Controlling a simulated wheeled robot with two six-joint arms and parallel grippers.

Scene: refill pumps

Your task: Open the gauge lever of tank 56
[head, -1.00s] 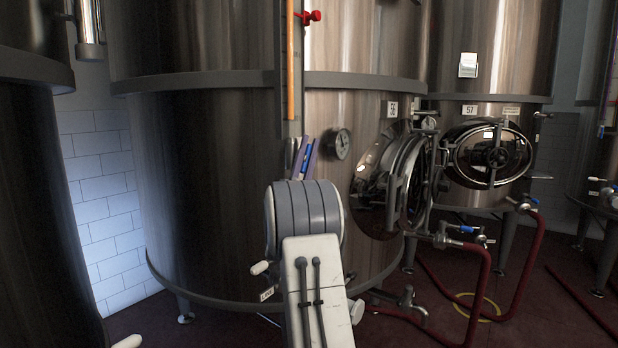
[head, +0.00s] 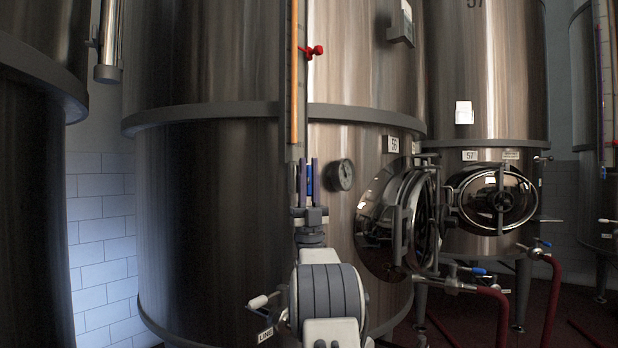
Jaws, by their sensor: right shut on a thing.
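Tank 56 (head: 215,190) is the large steel tank in the middle, with its 56 label (head: 393,144) on the right side. A sight gauge with an orange column (head: 294,80) runs down its front. The blue gauge lever (head: 309,178) is at the gauge's lower end, roughly upright. My right gripper (head: 309,168) points up from below, its two fingers on either side of the lever and shut on it. The gripper and arm hide the lever's lower part. My left gripper is not in view.
A round dial (head: 341,175) sits just right of the gripper. The open manhole door (head: 385,220) sticks out at the right. A white-handled valve (head: 258,302) is low at the left. Tank 57 (head: 485,75) stands at right.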

